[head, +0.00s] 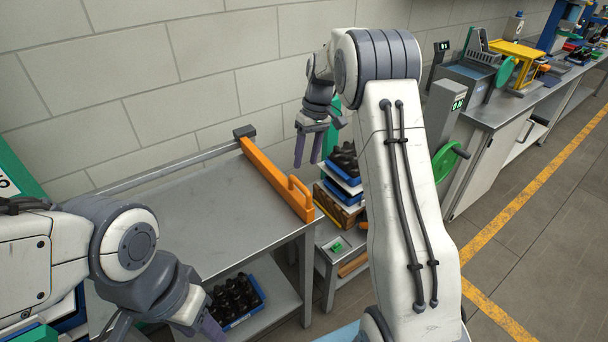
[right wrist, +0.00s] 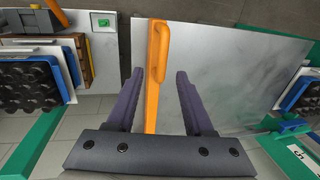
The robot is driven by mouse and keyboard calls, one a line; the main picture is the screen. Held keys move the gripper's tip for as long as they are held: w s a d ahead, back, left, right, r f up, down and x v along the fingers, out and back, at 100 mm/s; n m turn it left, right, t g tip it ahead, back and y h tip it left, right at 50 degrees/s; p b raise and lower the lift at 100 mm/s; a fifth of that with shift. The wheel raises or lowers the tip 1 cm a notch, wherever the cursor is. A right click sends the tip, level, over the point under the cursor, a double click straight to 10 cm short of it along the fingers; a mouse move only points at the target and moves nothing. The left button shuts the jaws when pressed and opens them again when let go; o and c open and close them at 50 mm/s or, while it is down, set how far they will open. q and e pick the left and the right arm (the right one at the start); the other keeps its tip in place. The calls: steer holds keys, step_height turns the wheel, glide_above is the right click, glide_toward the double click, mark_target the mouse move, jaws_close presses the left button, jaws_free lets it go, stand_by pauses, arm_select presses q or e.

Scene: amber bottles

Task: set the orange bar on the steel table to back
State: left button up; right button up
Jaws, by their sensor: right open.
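The orange bar (head: 270,178) lies along the right edge of the steel table (head: 200,205). Its far end meets a dark block (head: 244,132) on the back rail, and a loop handle (head: 300,190) stands near its front end. My right gripper (head: 307,162) is open and empty, with its fingers pointing down, above and beyond the table's right side. In the right wrist view the orange bar (right wrist: 154,85) shows between the fingers of the open gripper (right wrist: 160,72), with no visible contact. My left gripper (head: 210,325) is partly visible at the bottom left; its jaw opening is unclear.
A rail (head: 165,178) runs along the table's back by the wall. Stacked trays of dark parts (head: 342,165) stand right of the table. A blue tray of dark bottles (head: 236,300) is on the shelf below. The tabletop left of the bar is clear.

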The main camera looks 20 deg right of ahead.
steer(key=r, duration=0.3)
steer(key=shift+d+r, duration=0.25)
steer(key=shift+d, duration=0.15)
steer(key=s+a+r+n, duration=0.1)
steer(key=s+a+r, duration=0.1)
steer(key=s+a, duration=0.65)
steer(key=s+a+r+n, duration=0.1)
steer(key=s+a+r, duration=0.1)
steer(key=s+a, duration=0.65)
steer(key=s+a+f+n, duration=0.1)
steer(key=s+a+f, duration=0.1)
steer(key=s, duration=0.7)
steer(key=s+a+f+n+h, duration=0.1)
steer(key=s+a+f, duration=0.1)
steer(key=s, duration=0.7)
steer(key=shift+a+f+n, duration=0.2)
steer(key=shift+a+n, duration=0.2)
steer(key=shift+a, duration=0.25)
